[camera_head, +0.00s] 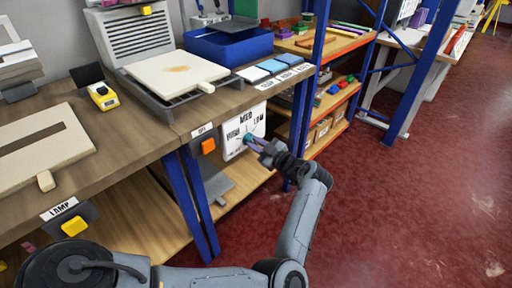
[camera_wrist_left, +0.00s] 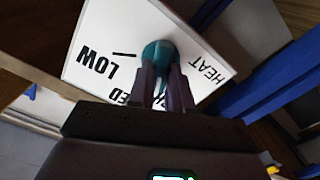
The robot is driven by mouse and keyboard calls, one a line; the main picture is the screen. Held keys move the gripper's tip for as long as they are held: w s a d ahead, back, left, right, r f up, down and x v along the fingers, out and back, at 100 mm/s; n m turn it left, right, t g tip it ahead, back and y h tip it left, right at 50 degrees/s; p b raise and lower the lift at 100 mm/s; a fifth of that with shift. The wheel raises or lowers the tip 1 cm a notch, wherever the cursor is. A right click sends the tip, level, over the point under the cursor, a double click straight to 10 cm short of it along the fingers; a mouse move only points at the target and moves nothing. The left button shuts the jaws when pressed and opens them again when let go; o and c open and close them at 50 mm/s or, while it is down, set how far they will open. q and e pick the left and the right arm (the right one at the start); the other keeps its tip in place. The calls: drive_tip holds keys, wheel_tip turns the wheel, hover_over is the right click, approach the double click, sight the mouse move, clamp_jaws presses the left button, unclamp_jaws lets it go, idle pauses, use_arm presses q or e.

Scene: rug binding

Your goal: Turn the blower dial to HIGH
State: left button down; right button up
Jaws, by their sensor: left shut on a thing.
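The blower dial (camera_head: 246,138) is a teal knob on a white panel (camera_head: 231,153) fixed to the bench front. The panel carries the words MED at the top and LOW at the right, with another word at the left too small to read surely. My left gripper (camera_head: 252,140) is shut on the dial. In the left wrist view the fingers (camera_wrist_left: 163,75) grip the teal dial (camera_wrist_left: 160,52). LOW and HEAT are readable there, while MED and a further label are partly hidden by the fingers. The dial's pointer is not clear. My right gripper is not in view.
An orange switch (camera_head: 208,146) is left of the panel, and a yellow switch marked LAMP (camera_head: 74,226) is at the lower left. Blue posts (camera_head: 308,95) stand right of the panel. The red floor (camera_head: 420,200) at the right is clear.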

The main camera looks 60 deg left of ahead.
use_arm(q)
drive_tip(key=shift+s+f+n+b, duration=0.1)
drive_tip(key=shift+n+b, duration=0.8)
drive_tip(key=shift+n, duration=0.75)
drive_tip(key=shift+f+n+b, duration=0.1)
drive_tip(key=shift+n+b, duration=0.8)
drive_tip(key=shift+n, duration=0.75)
drive_tip(key=c, duration=1)
unclamp_jaws()
drive_tip(key=shift+r, duration=0.1)
drive_tip(key=shift+c, duration=0.2)
drive_tip(key=shift+d, duration=0.1)
